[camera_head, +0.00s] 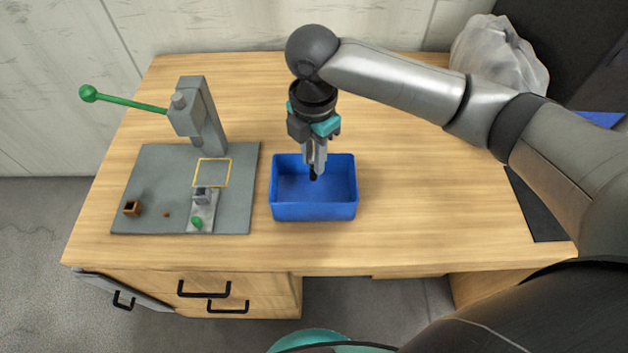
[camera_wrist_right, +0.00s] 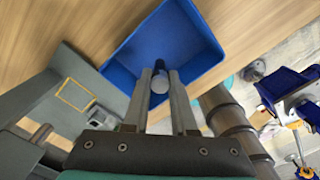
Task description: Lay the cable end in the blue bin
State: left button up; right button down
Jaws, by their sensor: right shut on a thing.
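The blue bin (camera_head: 314,211) stands on the wooden table, right of the grey plate. My right gripper (camera_head: 314,170) points down over the bin, with its fingertips at the bin's opening. It is shut on the cable end (camera_wrist_right: 159,84), a short dark piece with a pale round face between the fingertips in the right wrist view. The blue bin (camera_wrist_right: 128,55) lies behind it there. In the head view the cable end (camera_head: 313,176) is a small dark tip below the fingers. I cannot tell whether it touches the bin floor. My left gripper is not in view.
The grey plate (camera_head: 150,175) at left carries a press with a green-knobbed lever (camera_head: 125,100), a small clamp (camera_head: 202,210) and a brown hollow block (camera_head: 132,208). A pale bag (camera_head: 498,55) sits at the back right. The table in front of the bin is clear.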

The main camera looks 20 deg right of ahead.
aim_at(314, 179)
jog(key=shift+f, duration=0.65)
notch_tip(314, 179, down, 5)
jog(key=shift+f+b, duration=0.1)
jog(key=shift+b, duration=0.85)
jog(key=shift+f, duration=0.15)
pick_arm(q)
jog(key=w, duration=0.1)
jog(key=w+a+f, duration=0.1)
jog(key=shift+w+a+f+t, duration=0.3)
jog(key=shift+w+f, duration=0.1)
pick_arm(e)
jog(key=shift+f, duration=0.1)
jog(key=c, duration=1.1)
grip_release()
jog(key=shift+o, duration=1.4)
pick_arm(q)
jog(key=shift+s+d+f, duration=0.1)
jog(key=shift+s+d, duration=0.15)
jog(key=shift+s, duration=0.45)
pick_arm(e)
jog(key=shift+o, duration=0.5)
